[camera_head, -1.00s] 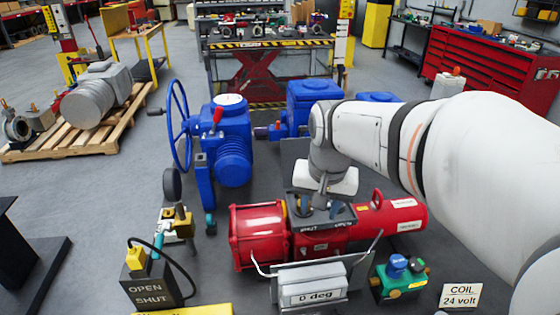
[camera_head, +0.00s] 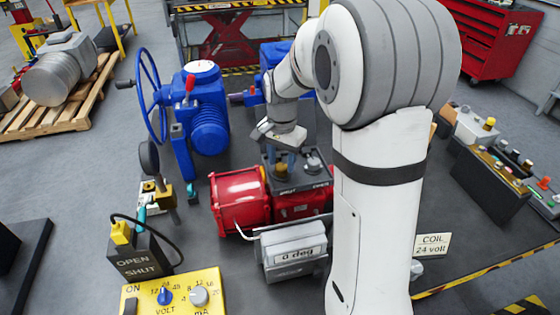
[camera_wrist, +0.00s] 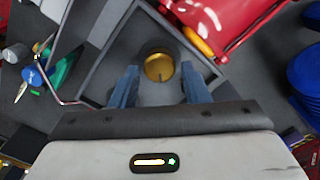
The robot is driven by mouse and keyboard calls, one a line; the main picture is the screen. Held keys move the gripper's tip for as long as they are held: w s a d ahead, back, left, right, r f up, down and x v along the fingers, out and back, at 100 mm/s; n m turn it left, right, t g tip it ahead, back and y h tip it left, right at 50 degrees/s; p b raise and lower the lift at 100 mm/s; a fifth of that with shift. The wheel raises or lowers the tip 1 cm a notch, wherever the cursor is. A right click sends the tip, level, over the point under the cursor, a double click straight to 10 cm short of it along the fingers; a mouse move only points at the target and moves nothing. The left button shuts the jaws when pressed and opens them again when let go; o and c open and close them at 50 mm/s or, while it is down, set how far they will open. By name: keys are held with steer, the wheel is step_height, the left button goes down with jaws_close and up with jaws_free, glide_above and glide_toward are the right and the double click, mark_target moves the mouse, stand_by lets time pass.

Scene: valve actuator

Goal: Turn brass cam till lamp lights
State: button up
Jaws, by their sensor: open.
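The brass cam (camera_wrist: 159,67) is a round gold disc with a slot, inside the dark open switch box (camera_head: 296,184) on the red actuator. My gripper (camera_wrist: 158,86) is open, with one blue-grey finger on each side of the cam. In the head view, my gripper (camera_head: 281,160) points down at the box's left side, by the label SHUT. A paler round part (camera_head: 312,163) sits at the right, by the other label. Whether the fingers touch the cam cannot be told. A black box (camera_head: 140,262) reads OPEN and SHUT; I cannot make out a lit lamp on it.
A grey meter box (camera_head: 293,250) with a display and bent handle stands in front of the red actuator (camera_head: 240,200). A yellow supply (camera_head: 172,295) with knobs is at the lower left. A blue handwheel valve (camera_head: 205,120) stands behind left. My arm covers the right side.

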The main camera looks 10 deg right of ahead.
steer(key=shift+f, duration=0.8)
steer(key=shift+c, duration=0.5)
steer(key=c, duration=0.6)
steer(key=shift+n, duration=0.3)
steer(key=n+b, duration=0.1)
steer(key=n, duration=0.2)
steer(key=shift+f+n+b, duration=0.1)
steer(key=shift+n+b, duration=0.2)
steer(key=n+b, duration=0.1)
steer(key=n, duration=0.3)
steer(key=shift+n, duration=0.3)
